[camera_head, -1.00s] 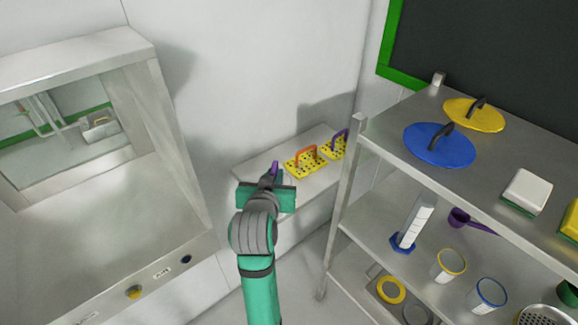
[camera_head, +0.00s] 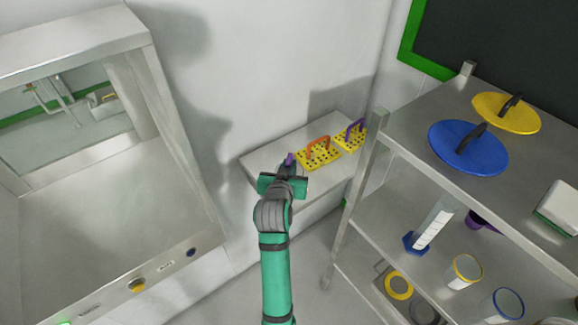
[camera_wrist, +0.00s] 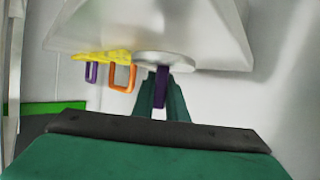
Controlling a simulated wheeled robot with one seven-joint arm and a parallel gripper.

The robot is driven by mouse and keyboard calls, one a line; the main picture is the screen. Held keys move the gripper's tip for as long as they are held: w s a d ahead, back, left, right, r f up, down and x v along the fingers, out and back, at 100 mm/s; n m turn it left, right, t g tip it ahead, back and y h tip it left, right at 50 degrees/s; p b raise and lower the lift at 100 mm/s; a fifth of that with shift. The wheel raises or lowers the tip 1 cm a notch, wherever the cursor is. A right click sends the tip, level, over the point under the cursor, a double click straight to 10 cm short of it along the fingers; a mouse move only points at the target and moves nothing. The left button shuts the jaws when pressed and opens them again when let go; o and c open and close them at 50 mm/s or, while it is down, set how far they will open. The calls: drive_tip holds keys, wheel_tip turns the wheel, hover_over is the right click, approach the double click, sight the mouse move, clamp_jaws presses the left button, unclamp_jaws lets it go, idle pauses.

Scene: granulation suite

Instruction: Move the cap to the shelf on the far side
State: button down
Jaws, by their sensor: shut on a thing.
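My gripper (camera_head: 284,170) is at the left part of a pale wall shelf (camera_head: 262,160), in the corner behind the steel rack. In the wrist view, which shows the scene upside down, my gripper (camera_wrist: 163,100) is shut on the purple handle of the cap, a pale round disc (camera_wrist: 165,60). In the head view only a bit of purple (camera_head: 289,159) shows past my gripper; the disc is hidden there. The disc is at the shelf surface (camera_wrist: 150,25); I cannot tell whether it touches.
Yellow perforated plates with an orange handle (camera_head: 318,153) and a purple handle (camera_head: 351,136) stand on the shelf's right part. The steel rack (camera_head: 400,150) on the right holds a blue lid (camera_head: 455,155) and a yellow lid (camera_head: 490,110). A steel cabinet (camera_head: 140,220) stands left.

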drive_tip(key=shift+s+d+f, duration=0.1)
drive_tip(key=shift+s+f, duration=0.1)
drive_tip(key=shift+f, duration=0.15)
drive_tip(key=shift+s, duration=0.1)
drive_tip(key=c, duration=1.8)
unclamp_jaws()
drive_tip(key=shift+f, duration=0.15)
drive_tip(key=shift+o, duration=0.2)
